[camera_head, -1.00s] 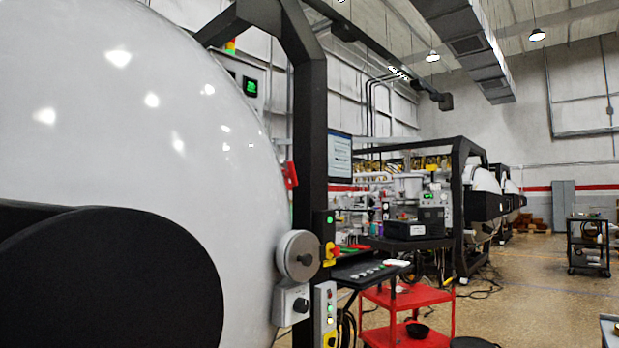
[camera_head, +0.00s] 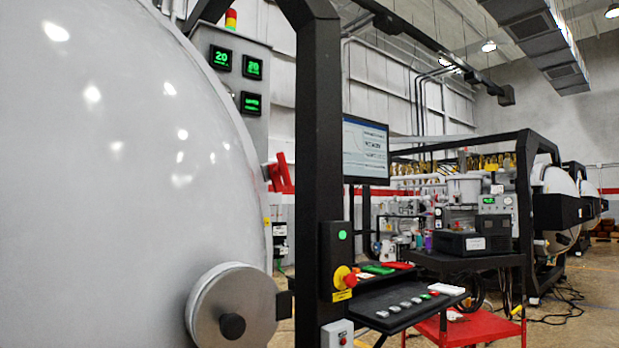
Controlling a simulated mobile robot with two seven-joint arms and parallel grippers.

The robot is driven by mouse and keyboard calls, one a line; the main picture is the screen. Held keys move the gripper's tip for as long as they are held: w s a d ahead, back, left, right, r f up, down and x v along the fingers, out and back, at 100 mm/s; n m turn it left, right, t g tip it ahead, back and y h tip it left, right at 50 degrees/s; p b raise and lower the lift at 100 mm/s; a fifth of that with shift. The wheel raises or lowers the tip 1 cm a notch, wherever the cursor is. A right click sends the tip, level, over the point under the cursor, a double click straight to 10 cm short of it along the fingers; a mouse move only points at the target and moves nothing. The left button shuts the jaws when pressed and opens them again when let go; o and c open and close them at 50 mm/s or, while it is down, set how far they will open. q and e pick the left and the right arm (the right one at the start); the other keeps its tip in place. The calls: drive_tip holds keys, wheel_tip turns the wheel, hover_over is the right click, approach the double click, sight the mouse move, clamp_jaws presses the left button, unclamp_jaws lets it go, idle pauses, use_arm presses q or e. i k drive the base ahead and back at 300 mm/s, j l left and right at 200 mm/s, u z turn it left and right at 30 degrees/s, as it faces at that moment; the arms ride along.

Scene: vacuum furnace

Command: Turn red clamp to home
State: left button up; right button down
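A red clamp (camera_head: 279,174) shows at the right edge of the large white furnace door (camera_head: 120,180), left of a black upright post. Its inner side is partly hidden behind the curve of the door, so I cannot tell its exact angle. Neither of my grippers is in this view.
The black frame post (camera_head: 318,170) carries a control box with a red-yellow emergency stop (camera_head: 344,276).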

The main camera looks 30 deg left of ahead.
sight(276, 172)
drive_tip(key=i, duration=0.95)
drive_tip(key=i+l+u, duration=0.1)
drive_tip(key=i, duration=0.85)
drive_tip(key=i+l+u, duration=0.1)
drive_tip(key=i, duration=0.9)
drive_tip(key=i+u, duration=0.1)
drive_tip(key=u, duration=1.45)
